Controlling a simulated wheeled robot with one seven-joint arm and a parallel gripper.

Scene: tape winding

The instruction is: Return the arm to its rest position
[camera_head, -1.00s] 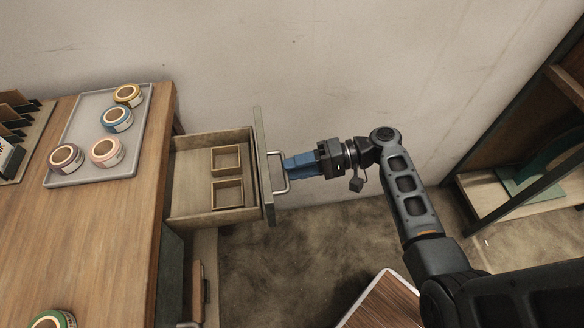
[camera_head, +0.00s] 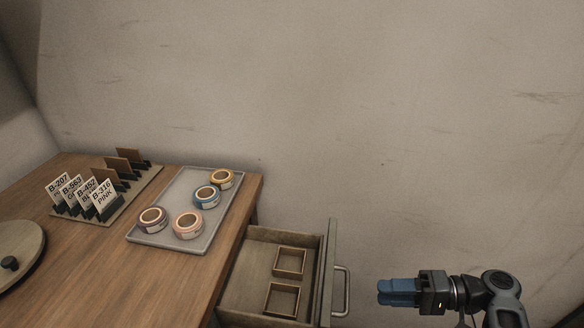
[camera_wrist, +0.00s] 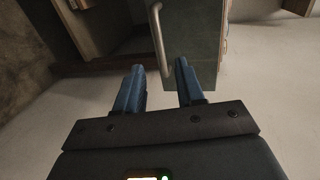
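My gripper (camera_head: 382,292) is at the lower right of the head view, to the right of the drawer handle (camera_head: 342,291) with a gap between them. In the wrist view the two blue fingers of my gripper (camera_wrist: 160,66) stand apart with nothing between them. The handle shows ahead of them in the wrist view (camera_wrist: 157,38). The drawer (camera_head: 240,293) is pulled out from the desk and holds two small square wooden frames. My arm is cut off at the head view's lower right corner.
The wooden desk (camera_head: 190,277) carries a grey tray (camera_head: 160,209) with several tape rolls. A rack with labelled cards (camera_head: 103,200) and a round turntable (camera_head: 18,240) stand to the left. The wall (camera_head: 400,120) is behind; the space above my arm is clear.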

